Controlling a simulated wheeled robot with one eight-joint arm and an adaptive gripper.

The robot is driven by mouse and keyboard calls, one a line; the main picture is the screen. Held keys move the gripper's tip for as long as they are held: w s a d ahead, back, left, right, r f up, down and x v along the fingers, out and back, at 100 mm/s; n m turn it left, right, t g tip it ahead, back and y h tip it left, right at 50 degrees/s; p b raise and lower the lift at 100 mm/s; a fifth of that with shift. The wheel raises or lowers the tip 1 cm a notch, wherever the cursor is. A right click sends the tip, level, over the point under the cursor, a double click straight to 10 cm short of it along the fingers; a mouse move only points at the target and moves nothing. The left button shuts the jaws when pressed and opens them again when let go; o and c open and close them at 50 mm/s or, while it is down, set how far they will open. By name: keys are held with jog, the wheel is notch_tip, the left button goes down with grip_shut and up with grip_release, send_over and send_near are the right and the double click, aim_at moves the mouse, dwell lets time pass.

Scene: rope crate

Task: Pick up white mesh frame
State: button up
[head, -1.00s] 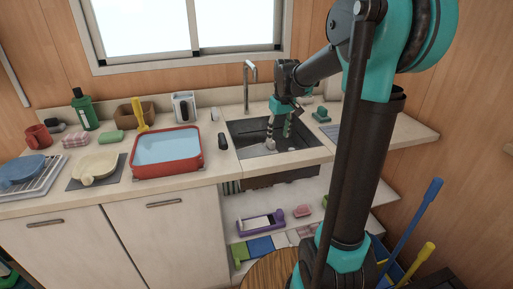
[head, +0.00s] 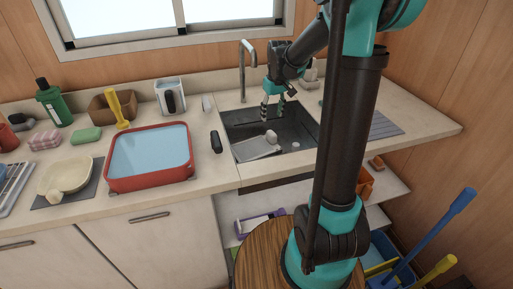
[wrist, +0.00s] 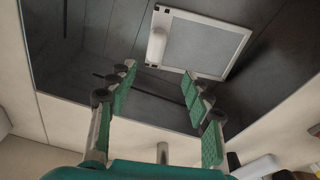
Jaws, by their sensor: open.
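The white mesh frame (head: 258,150) lies in the dark sink (head: 232,121), toward the front left of the basin in the head view. In the wrist view the mesh frame (wrist: 205,44) is a white-rimmed rectangle with a grey mesh middle. A pale rounded object (wrist: 156,46) overlaps its left side. My gripper (head: 273,113) is over the back part of the sink, apart from the frame. In the wrist view my gripper (wrist: 160,76) has its two green fingers spread with nothing between them, and the frame lies beyond their tips.
A tall faucet (head: 243,68) stands behind the sink. A red basin of water (head: 112,179) is on the counter to the left, with a dark object (head: 216,142) between it and the sink. A small pale item (head: 295,146) lies in the sink. A round wooden stool (head: 262,255) stands in front.

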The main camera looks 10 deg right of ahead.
aim_at(272, 133)
jog(key=f, duration=0.7)
jog(key=shift+w+a+f, duration=0.15)
jog(key=shift+w, duration=0.25)
jog(key=f, duration=0.4)
jog(key=shift+d, duration=0.4)
jog(key=shift+w+f, duration=0.1)
jog(key=shift+f, duration=0.55)
grip_shut()
